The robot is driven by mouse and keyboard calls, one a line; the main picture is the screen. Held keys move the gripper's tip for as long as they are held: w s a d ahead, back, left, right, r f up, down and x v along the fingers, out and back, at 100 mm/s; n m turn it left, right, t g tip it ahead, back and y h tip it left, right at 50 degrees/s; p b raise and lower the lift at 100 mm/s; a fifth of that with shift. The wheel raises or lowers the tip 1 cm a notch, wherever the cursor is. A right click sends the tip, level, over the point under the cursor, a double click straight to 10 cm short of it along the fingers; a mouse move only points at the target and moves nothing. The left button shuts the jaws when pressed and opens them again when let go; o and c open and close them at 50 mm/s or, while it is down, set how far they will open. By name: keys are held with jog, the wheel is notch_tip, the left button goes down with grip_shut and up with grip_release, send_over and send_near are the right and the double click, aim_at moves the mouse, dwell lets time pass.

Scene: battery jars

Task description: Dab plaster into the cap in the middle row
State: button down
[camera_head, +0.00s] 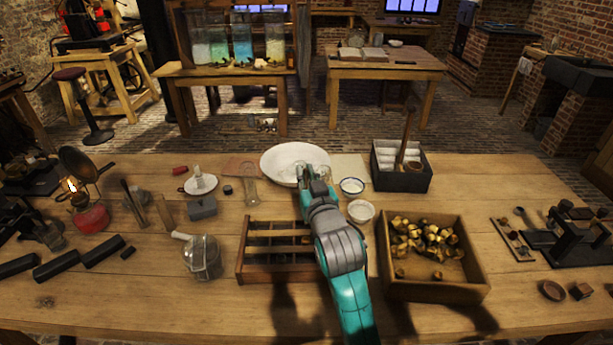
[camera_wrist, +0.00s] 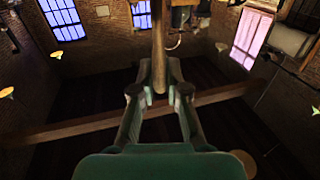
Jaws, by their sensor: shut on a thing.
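My gripper (camera_head: 313,174) is over the front of the large white oval dish (camera_head: 283,153) at the back middle of the table. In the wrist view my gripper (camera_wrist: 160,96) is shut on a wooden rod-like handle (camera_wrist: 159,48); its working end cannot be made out. A wooden rack (camera_head: 243,262) with several rows lies in front, its right side partly hidden by my arm. I cannot make out a cap in its middle row. A white bowl (camera_head: 361,211) and a small cup with pale contents (camera_head: 352,186) stand right of my gripper. Which one holds plaster is unclear.
An open wooden box (camera_head: 434,291) of brass pieces stands right of my arm. A dark box (camera_head: 402,181) with an upright handle is behind it. A glass jar (camera_head: 203,258) lies left of the rack. A lit burner (camera_head: 91,217) stands far left. The front table edge is mostly clear.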

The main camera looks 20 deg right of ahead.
jog(key=shift+f, duration=4)
dwell(0.7)
jog(key=shift+r, duration=0.15)
dwell(0.6)
jog(key=shift+r, duration=3.7)
